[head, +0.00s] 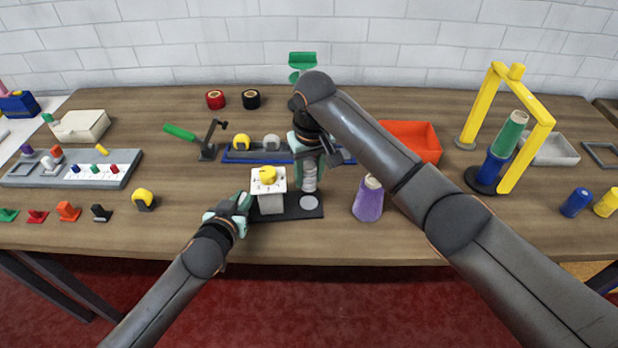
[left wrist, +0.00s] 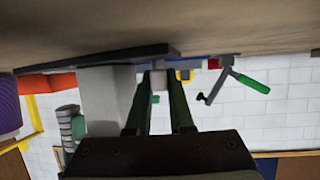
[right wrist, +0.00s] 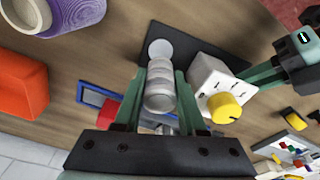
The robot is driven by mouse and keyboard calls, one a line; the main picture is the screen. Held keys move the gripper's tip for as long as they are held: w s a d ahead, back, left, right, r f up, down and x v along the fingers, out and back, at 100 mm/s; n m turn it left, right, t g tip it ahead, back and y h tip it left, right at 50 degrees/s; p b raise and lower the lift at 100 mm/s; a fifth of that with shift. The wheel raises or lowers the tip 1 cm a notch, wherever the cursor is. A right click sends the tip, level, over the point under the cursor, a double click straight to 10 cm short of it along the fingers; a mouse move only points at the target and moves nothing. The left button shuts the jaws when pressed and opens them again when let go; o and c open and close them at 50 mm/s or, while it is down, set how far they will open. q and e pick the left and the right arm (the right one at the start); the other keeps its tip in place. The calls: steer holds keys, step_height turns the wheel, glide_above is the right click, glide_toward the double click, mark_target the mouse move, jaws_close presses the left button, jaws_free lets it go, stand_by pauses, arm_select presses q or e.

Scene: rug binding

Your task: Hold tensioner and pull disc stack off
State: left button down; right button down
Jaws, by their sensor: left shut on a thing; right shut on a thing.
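The tensioner is a white block (head: 271,203) with a yellow knob (head: 267,175) on a dark base plate (head: 300,213). My left gripper (head: 246,203) is at its left side, shut on a small pale part of it, seen between the fingers in the left wrist view (left wrist: 158,78). The disc stack (head: 309,178) is a column of grey discs. My right gripper (right wrist: 160,80) is shut around it from above. In the left wrist view the stack (left wrist: 72,130) is clear of the plate, with a gap between. A pale round spot (head: 309,203) shows bare on the plate.
A purple cone spool (head: 368,200) stands close right of the plate. An orange bin (head: 425,143) and a blue tray (head: 240,156) lie behind. A yellow frame (head: 538,140) with a green spool stands at right. The table's front edge is near.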

mark_target(309, 165)
steer(key=shift+r, duration=1.6)
arm_select(q)
steer(key=c, duration=0.7)
jaws_free()
steer(key=shift+s, duration=0.1)
steer(key=v, duration=1.2)
steer(key=shift+r, duration=0.1)
arm_select(e)
steer(key=shift+s, duration=0.1)
